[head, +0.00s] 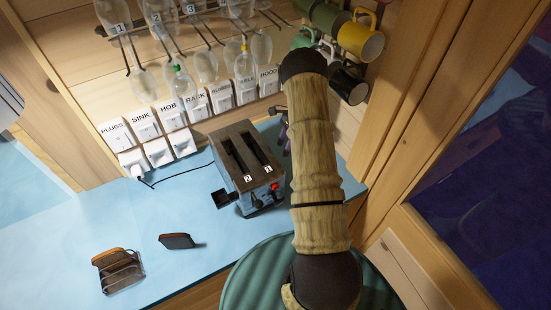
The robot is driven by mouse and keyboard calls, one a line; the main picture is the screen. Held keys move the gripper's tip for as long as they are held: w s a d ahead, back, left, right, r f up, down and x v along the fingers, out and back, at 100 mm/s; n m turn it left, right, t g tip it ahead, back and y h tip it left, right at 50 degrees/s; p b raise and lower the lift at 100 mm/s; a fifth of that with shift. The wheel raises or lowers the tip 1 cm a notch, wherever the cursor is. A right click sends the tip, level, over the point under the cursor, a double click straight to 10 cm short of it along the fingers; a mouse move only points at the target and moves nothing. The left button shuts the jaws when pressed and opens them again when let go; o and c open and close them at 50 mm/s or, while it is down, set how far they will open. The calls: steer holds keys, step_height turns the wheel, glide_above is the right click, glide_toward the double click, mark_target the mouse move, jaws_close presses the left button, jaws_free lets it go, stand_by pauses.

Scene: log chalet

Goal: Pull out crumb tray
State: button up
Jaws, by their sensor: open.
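The toaster (241,140) stands on the blue counter near the back wall, its two long slots marked 1 and 2. It has a dark top, a blue front and a red control at its right front corner. A small dark box-like part (223,198) sticks out low at its left front; I cannot tell whether this is the crumb tray. My arm rises just right of the toaster. I cannot make out my gripper; the arm hides the area behind it. Small dark parts show between the toaster and the arm, too unclear to name.
Labelled wall switches (171,115) line the back, with a cord (175,177) running towards the toaster. Glasses (205,66) and mugs (361,40) hang above. A toast rack (119,270) and a dark slice-like piece (177,241) lie front left. Counter left of the toaster is mostly clear.

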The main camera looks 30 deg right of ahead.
steer(key=shift+p+x, duration=2.05)
steer(key=shift+x, duration=1.75)
steer(key=shift+w, duration=0.1)
jaws_close()
